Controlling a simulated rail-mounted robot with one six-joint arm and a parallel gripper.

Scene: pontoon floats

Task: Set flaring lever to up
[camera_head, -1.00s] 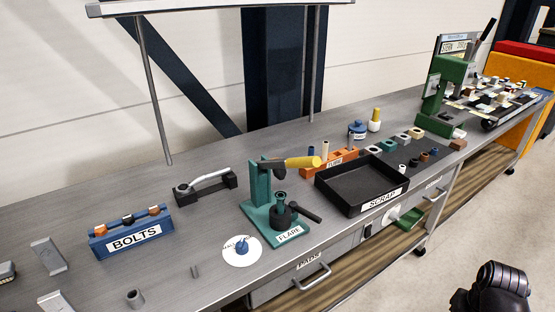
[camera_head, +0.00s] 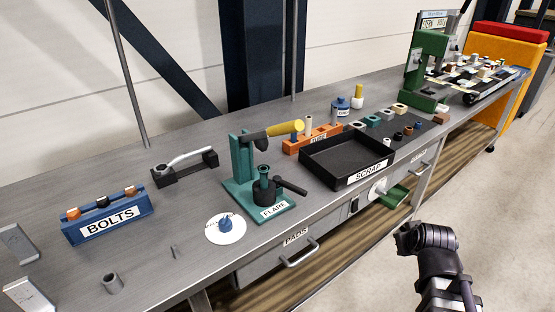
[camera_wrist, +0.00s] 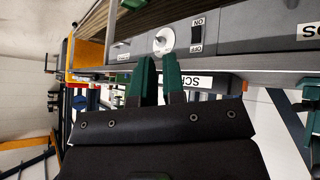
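The flaring tool (camera_head: 242,172) is a teal stand with a FLARE label on the bench. Its lever (camera_head: 285,128) has a yellow grip and sticks out to the right, near level with a slight upward tilt. A second, dark handle (camera_head: 291,187) sticks out low at the right of the tool's black die. My gripper (camera_wrist: 160,75) shows in the wrist view as two green fingers with a narrow empty gap between them. It is apart from the lever, which I cannot make out in the wrist view. In the head view my arm is at the lower right, off the bench front.
A black SCRAP tray (camera_head: 347,158) and an orange block (camera_head: 312,138) stand right of the tool. A white disc (camera_head: 226,236) with a blue knob lies in front left. A blue BOLTS rack (camera_head: 107,216) is at left. A drawer handle (camera_head: 299,255) juts from the bench front.

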